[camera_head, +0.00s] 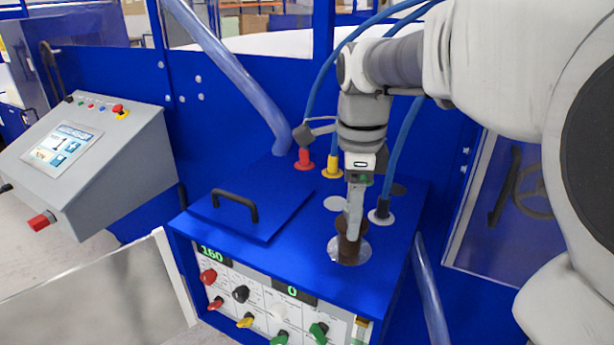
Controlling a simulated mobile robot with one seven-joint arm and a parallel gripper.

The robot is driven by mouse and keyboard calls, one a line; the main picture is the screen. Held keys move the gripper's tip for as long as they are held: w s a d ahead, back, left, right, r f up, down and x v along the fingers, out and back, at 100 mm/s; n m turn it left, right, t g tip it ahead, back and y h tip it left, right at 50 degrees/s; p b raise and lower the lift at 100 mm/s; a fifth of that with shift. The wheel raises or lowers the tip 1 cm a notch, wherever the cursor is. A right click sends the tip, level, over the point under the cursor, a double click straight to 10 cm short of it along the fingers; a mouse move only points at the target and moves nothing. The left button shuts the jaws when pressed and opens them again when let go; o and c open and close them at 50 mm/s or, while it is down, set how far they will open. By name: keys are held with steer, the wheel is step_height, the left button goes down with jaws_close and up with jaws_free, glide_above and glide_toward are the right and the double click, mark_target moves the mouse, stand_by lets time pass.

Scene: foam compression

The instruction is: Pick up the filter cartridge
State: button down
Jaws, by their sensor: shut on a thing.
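The filter cartridge (347,248) is a dark brown, roughly cylindrical piece standing at a round silver port on the blue box top. My gripper (354,222) points straight down over it and is shut on its upper part. The gripper partly hides the cartridge. I cannot tell whether the cartridge's lower end sits in the port or is just above it.
The blue box (295,262) has a lid with a black handle (235,204) at left. Red (303,160), yellow (332,168) and black (381,212) hose fittings stand close behind and beside my gripper. Knobs line the front panel. A grey console (90,160) stands at left.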

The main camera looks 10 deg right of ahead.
step_height(320, 180, up, 13)
steer(key=p, duration=0.1)
steer(key=shift+f+p, duration=0.2)
steer(key=shift+p, duration=0.15)
steer(key=shift+s, duration=0.1)
stand_by(0.5)
